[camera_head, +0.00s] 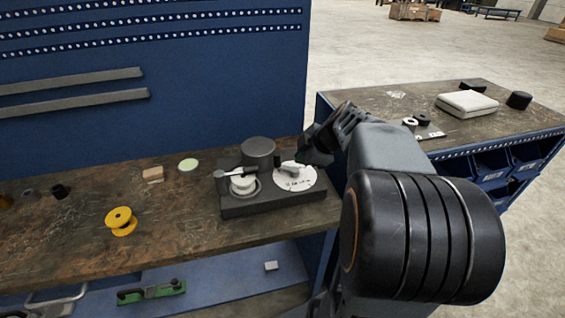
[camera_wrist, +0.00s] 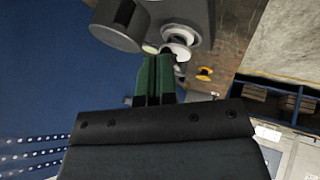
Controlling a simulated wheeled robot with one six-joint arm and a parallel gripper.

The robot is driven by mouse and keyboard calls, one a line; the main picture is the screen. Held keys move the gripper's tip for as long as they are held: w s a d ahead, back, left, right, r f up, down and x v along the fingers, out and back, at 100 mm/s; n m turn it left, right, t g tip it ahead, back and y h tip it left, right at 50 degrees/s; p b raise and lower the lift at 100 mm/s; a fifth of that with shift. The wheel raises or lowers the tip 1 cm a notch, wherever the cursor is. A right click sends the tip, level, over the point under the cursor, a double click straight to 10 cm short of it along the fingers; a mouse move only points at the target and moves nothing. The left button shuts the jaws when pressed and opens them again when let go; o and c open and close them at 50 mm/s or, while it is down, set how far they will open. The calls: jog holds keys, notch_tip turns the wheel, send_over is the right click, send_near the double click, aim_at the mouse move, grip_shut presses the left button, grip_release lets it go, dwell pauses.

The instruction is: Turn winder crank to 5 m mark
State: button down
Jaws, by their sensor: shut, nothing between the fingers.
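The winder stands on the left workbench, a dark base (camera_head: 265,204) with a grey cylinder (camera_head: 258,147) at its back. On its right is a white dial disc (camera_head: 305,182) with a grey crank (camera_head: 290,170) across it; the marks are too small to read. On its left is a white spool (camera_head: 243,188) under a grey arm. My gripper (camera_head: 308,154) has dark green fingers and is just behind and above the dial, beside the crank. In the wrist view the green fingers (camera_wrist: 155,58) are together and empty, pointing towards the winder's grey cylinder (camera_wrist: 118,30) and white spool (camera_wrist: 180,36).
A yellow spool (camera_head: 121,221), a wooden block (camera_head: 153,174) and a pale green disc (camera_head: 188,165) lie left of the winder. A blue perforated panel (camera_head: 200,90) rises behind the bench. A second bench (camera_head: 365,98) at right holds a white case (camera_head: 467,103).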

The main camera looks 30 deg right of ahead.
jog(key=shift+n, duration=0.3)
jog(key=x, duration=0.5)
jog(key=p+x, duration=0.1)
jog(key=x, duration=0.4)
jog(key=shift+w+d, duration=0.2)
jog(key=shift+w, duration=0.05)
jog(key=shift+w+d+r+p, duration=0.1)
jog(key=shift+w+d+p, duration=0.05)
jog(key=shift+w+p, duration=0.35)
jog(key=shift+w+d+r+p, duration=0.1)
jog(key=shift+w+d+p, duration=0.15)
jog(key=shift+w, duration=0.35)
jog(key=shift+w+d, duration=0.1)
jog(key=shift+w, duration=0.7)
jog(key=shift+d+f, duration=0.1)
jog(key=shift+f, duration=0.05)
